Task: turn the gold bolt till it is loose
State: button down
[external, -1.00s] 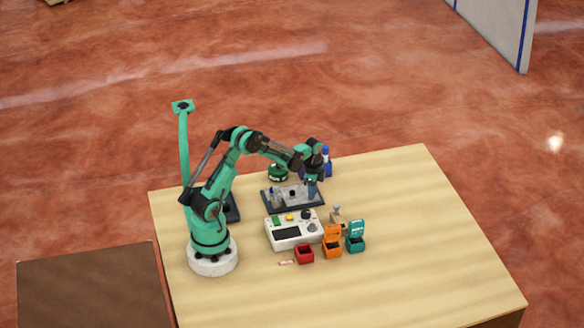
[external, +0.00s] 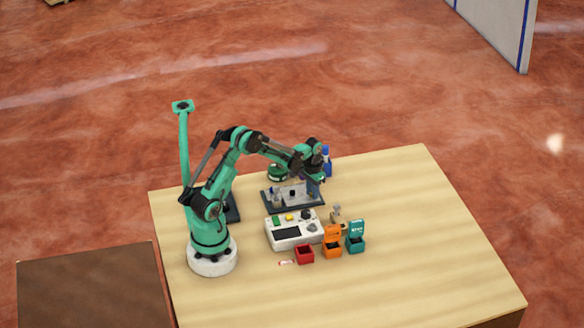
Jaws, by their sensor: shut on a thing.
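My gripper (external: 314,192) points down over the right end of a dark base plate (external: 280,207) that carries a small grey and black assembly (external: 292,193). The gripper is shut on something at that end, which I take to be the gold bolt. The bolt itself cannot be made out; the fingers hide it and the view is small. How far it is turned, and whether it is loose, cannot be seen.
A white console (external: 293,230) stands in front of the plate. A blue bottle (external: 327,162) and a green round object (external: 278,172) stand behind. The table's right side is clear.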

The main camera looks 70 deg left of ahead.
jog(key=n, duration=0.6)
jog(key=shift+n, duration=0.3)
jog(key=n, duration=0.6)
jog(key=shift+n, duration=0.3)
jog(key=c, duration=0.7)
grip_release()
jog(key=shift+r, duration=0.1)
jog(key=shift+r, duration=2.75)
